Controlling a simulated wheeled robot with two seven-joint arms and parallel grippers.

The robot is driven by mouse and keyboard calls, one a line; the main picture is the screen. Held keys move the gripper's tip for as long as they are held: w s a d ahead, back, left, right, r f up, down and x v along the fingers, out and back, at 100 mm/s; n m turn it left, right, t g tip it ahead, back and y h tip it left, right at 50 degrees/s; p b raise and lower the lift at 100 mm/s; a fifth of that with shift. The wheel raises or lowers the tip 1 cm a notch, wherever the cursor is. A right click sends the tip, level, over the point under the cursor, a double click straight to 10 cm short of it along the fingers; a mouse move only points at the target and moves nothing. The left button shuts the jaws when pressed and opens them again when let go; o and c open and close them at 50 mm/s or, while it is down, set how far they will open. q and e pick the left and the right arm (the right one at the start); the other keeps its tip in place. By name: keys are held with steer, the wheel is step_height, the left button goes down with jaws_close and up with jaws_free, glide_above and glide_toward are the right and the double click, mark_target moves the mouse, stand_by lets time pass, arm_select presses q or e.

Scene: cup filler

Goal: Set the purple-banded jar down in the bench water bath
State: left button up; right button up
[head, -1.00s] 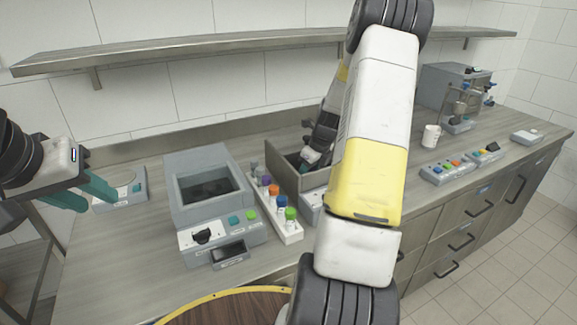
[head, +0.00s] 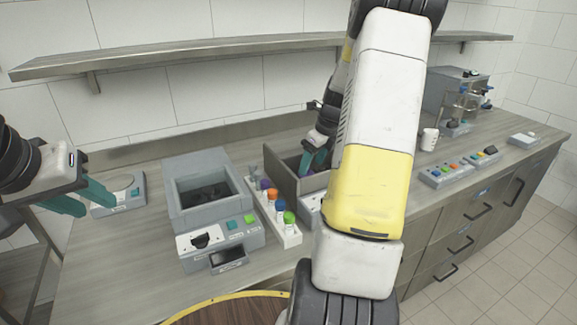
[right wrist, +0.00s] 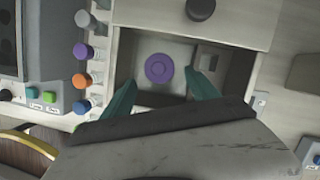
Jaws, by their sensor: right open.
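A purple round thing (right wrist: 159,68), seemingly the purple-banded jar from above, stands inside an open-topped box (right wrist: 125,66). The box also shows in the head view (head: 284,172), where its walls and my arm hide the jar. My right gripper (head: 314,170) is open at the box; in the right wrist view its teal fingers (right wrist: 165,88) are apart, just short of the purple thing and not closed on it. A grey unit with a dark basin, knob and buttons (head: 180,208), which looks like the bench water bath, stands left of the box. My left gripper (head: 100,205) is open and empty.
A white rack (head: 289,238) of coloured-capped tubes stands between the grey unit and the box. A small scale-like device (head: 133,196) is at the left. A mug (head: 428,139) and button panels (head: 445,175) are at the right. A shelf (head: 200,50) runs above.

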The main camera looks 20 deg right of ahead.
steer(key=s+a+r+n+t, duration=0.1)
steer(key=s+a+r+n, duration=0.4)
steer(key=a+r+n, duration=0.25)
steer(key=s+a+r+n+t, duration=0.1)
steer(key=s+a+r+n, duration=0.55)
steer(key=r+n, duration=0.2)
steer(key=s+a+r+n+t, duration=0.1)
steer(key=s+a+r+n, duration=0.1)
steer(key=s+a+n, duration=0.6)
steer(key=s+n, duration=0.4)
steer(key=n, duration=0.3)
steer(key=shift+a+y, duration=0.3)
steer(key=shift+a, duration=0.05)
steer(key=shift+s+d, duration=0.1)
steer(key=shift+s, duration=0.05)
